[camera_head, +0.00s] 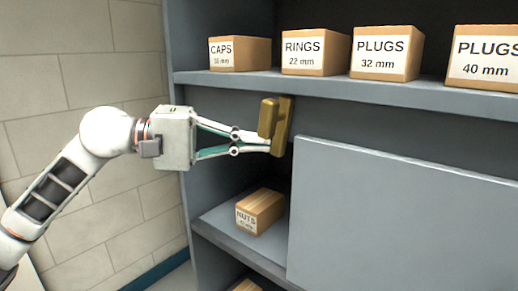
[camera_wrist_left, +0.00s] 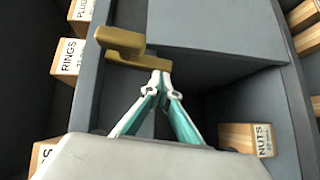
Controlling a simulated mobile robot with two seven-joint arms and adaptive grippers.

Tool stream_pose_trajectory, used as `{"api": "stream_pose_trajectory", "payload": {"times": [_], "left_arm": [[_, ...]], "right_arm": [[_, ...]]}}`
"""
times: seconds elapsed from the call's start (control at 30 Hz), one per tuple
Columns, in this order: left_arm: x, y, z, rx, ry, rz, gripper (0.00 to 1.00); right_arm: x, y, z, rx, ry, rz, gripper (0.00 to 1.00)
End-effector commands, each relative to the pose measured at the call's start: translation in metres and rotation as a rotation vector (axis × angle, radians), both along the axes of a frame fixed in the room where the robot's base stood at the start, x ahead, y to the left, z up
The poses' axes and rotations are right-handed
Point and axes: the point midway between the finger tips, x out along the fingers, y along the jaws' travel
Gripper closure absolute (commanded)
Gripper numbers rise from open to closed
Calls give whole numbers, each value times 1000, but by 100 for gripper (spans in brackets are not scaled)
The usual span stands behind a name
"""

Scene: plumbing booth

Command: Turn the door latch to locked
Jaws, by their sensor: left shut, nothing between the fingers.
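The brass door latch (camera_head: 267,118) is on the grey cabinet at the upper left corner of the grey door panel (camera_head: 400,215). Its front bar stands upright in the head view, with a brass plate behind it. In the left wrist view the latch (camera_wrist_left: 121,41) is just beyond the fingertips. My left gripper (camera_head: 272,144) is shut and empty, its tips at the lower part of the latch. It also shows in the left wrist view (camera_wrist_left: 161,76); whether the tips touch the brass is hard to tell. My right gripper is not in view.
Boxes of caps (camera_head: 240,53), rings (camera_head: 317,52) and plugs (camera_head: 387,53) stand on the shelf (camera_head: 330,86) above. A nuts box (camera_head: 260,211) sits in the open compartment below my gripper. The cabinet's left side wall (camera_head: 200,190) is close to my arm.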

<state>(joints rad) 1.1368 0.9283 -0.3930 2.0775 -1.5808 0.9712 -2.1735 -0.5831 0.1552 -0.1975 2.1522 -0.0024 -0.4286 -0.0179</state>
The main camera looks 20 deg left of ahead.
Motion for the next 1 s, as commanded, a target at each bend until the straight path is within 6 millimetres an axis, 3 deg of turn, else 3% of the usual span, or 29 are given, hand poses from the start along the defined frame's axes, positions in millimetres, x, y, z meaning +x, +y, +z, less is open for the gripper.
{"api": "stream_pose_trajectory", "payload": {"times": [0.03,1.0], "left_arm": [[1,0,-8,-26,16,0,100],[-2,-4,-5,-22,5,1,100]], "right_arm": [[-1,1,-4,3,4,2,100],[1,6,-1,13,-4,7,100]]}}
